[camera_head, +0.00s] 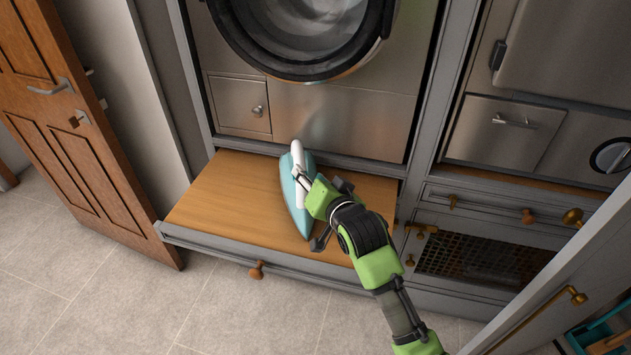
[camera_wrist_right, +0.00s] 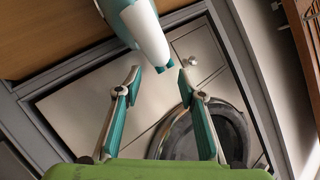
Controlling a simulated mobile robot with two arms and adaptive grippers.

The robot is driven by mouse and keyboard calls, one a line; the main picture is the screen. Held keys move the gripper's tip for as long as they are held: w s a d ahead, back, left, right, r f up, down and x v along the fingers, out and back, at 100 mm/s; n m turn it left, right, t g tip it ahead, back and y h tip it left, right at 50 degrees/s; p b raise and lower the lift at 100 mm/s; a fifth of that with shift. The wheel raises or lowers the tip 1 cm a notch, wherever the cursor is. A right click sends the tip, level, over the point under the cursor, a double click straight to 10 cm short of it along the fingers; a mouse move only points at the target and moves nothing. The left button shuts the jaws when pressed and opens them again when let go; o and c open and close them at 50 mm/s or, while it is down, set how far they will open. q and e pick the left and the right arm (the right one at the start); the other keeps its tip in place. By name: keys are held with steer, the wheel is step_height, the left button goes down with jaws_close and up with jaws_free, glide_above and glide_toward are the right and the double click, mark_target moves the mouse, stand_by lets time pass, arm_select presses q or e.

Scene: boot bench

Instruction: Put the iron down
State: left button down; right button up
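The teal and white iron (camera_head: 290,192) is at the wooden top (camera_head: 225,200) of the pulled-out drawer below the washing machine. Its white handle faces my right gripper, and it looks tilted or on its side. Its teal and white end also shows at the top of the right wrist view (camera_wrist_right: 150,32). My right gripper (camera_wrist_right: 160,80) is open, its two teal-padded fingers apart, with the iron's end just beyond and between the fingertips. I cannot tell whether they touch. In the head view the gripper (camera_head: 318,208) partly covers the iron. My left gripper is out of view.
The washing machine door (camera_head: 310,30) is above the wooden top. A brown wooden door (camera_head: 75,140) stands open at the left. The wooden top is bare to the left of the iron. Cabinets with brass knobs (camera_head: 528,216) are at the right. The tiled floor in front is clear.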

steer(key=v, duration=0.3)
steer(key=shift+s, duration=0.15)
stand_by(0.5)
